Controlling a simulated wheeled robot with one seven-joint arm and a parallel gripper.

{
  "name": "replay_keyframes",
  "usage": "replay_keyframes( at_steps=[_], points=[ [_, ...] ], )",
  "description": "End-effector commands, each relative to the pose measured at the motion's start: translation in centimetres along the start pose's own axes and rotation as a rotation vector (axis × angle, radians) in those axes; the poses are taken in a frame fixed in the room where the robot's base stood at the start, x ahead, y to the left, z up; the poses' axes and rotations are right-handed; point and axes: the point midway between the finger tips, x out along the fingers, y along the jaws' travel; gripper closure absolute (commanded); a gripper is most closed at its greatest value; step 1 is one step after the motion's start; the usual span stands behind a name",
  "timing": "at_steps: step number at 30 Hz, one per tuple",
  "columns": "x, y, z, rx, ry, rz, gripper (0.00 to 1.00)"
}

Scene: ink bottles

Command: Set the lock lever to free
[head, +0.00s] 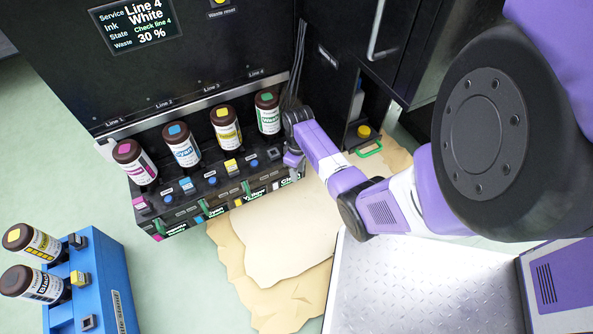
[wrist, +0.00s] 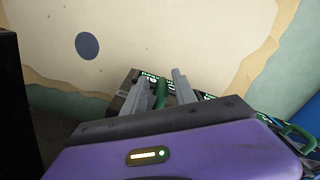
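A green lever-like piece (wrist: 160,95) shows between my two grey fingers in the wrist view, standing by a dark block with small green lettering. My gripper (wrist: 160,80) is open, with one finger on each side of this piece; I cannot tell whether either touches it. In the head view my gripper (head: 292,160) is at the right front end of the black ink rack (head: 235,172), below the green-labelled white ink bottle (head: 267,112) of line 4. The lever itself is hidden there behind my gripper, and its lock position cannot be read.
The screen (head: 137,25) reads line 4, white, "Check line 4", waste 30 %. Magenta (head: 135,160), cyan (head: 182,145) and yellow (head: 227,128) bottles stand left of the white one. A blue stand (head: 95,290) holds two bottles. Dark cables (head: 297,65) hang near my gripper.

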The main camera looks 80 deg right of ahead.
Motion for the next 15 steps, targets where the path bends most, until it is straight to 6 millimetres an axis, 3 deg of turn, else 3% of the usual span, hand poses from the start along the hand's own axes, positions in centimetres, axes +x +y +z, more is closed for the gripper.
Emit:
replay_keyframes(
  at_steps=[8, 15],
  points=[
    [-0.9, 0.1, -0.1, 0.001, 0.003, 0.002, 0.67],
    [-4.9, 0.0, -0.1, 0.001, 0.003, 0.002, 0.67]
  ],
)
